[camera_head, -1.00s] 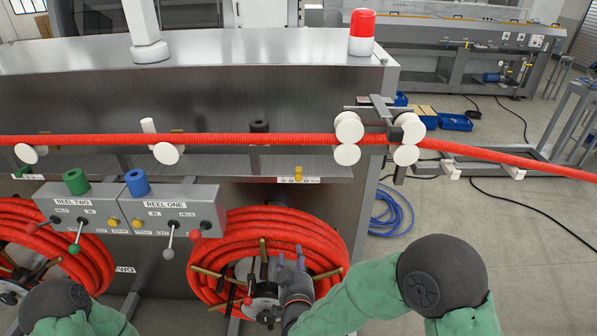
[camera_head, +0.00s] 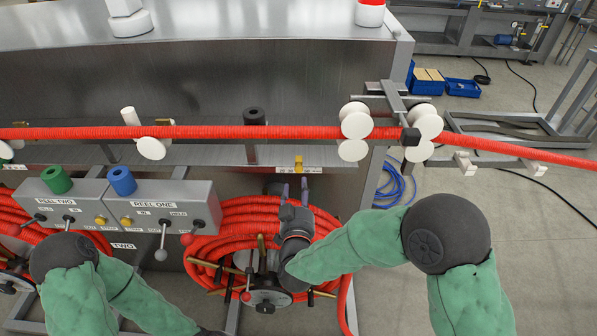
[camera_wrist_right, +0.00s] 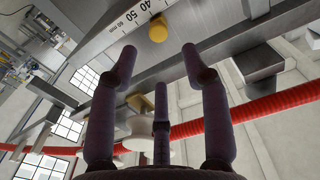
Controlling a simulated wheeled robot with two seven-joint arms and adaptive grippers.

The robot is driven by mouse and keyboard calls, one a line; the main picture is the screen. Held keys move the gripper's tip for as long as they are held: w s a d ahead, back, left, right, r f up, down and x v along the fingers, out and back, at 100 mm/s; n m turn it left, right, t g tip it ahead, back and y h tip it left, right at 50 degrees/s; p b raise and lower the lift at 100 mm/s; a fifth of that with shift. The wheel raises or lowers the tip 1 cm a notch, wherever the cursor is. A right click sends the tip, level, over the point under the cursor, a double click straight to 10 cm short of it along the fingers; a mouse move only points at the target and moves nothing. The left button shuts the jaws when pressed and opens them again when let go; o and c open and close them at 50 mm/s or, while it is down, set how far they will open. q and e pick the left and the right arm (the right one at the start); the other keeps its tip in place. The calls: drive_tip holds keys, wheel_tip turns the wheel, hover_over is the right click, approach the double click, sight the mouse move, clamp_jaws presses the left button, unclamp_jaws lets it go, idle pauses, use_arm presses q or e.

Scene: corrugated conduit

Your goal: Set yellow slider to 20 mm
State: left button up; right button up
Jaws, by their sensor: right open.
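The yellow slider (camera_head: 298,164) sits at the white scale strip (camera_head: 284,170) on the front edge of the machine's shelf. In the right wrist view the yellow slider (camera_wrist_right: 158,28) shows as a round knob roughly across from the 40 mark of the scale (camera_wrist_right: 128,16); its exact reading cannot be told. My right gripper (camera_head: 294,190) is just below the slider, fingers pointing up at it. In the wrist view the right gripper (camera_wrist_right: 160,60) is open and empty, its fingers spread, with the knob beyond and between the fingertips, apart from them. My left arm shows, but its gripper is out of frame.
An orange corrugated conduit (camera_head: 220,132) runs across above the shelf through white rollers (camera_head: 356,125). A reel of orange conduit (camera_head: 225,225) is right below and behind my right gripper. A control box (camera_head: 165,208) with levers stands to the left.

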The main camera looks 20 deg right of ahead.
sight(299, 170)
drive_tip(key=p+x, duration=0.1)
drive_tip(key=x, duration=0.6)
drive_tip(key=shift+w+d+f, duration=0.1)
clamp_jaws()
